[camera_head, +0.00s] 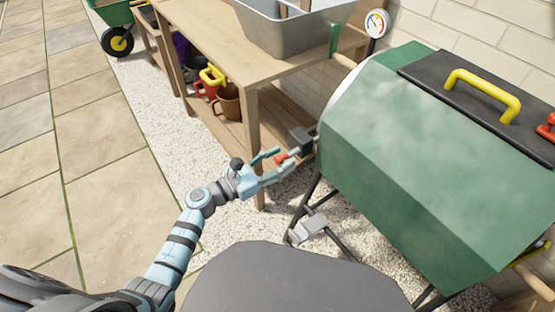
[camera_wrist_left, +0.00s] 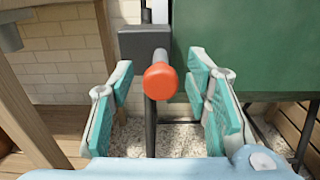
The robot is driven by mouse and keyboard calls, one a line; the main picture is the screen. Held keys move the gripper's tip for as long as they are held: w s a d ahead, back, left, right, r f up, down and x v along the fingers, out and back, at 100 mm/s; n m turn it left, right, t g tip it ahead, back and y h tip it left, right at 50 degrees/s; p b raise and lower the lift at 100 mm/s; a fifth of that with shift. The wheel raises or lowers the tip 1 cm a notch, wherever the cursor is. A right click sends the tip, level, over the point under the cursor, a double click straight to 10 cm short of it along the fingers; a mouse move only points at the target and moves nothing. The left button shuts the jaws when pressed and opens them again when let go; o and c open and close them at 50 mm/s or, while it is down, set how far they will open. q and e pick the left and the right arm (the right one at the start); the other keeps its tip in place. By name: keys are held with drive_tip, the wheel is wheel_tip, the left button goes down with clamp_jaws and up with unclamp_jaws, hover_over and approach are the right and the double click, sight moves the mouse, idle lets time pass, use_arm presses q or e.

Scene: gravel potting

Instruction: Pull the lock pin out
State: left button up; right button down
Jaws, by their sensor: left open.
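The lock pin has a red knob (camera_head: 281,159) on a grey shaft and sticks out of a dark block (camera_head: 301,140) at the left end of the green drum (camera_head: 400,160). In the left wrist view the red knob (camera_wrist_left: 160,81) faces the camera, with the dark block (camera_wrist_left: 145,42) behind it. My left gripper (camera_head: 278,166) is open, its teal-padded fingers on either side of the knob. In the wrist view there is a gap between the knob and each finger (camera_wrist_left: 162,100). My right gripper is not in view.
A wooden bench (camera_head: 215,40) with a grey tub (camera_head: 290,28) on top stands behind. Pots (camera_head: 228,102) sit on its lower shelf. The drum's black lid has a yellow handle (camera_head: 483,93). A metal pedal (camera_head: 307,230) is below on the gravel. Paving at left is clear.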

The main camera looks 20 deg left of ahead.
use_arm(q)
drive_tip(key=shift+c, duration=0.4)
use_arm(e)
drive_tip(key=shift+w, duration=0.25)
use_arm(q)
clamp_jaws()
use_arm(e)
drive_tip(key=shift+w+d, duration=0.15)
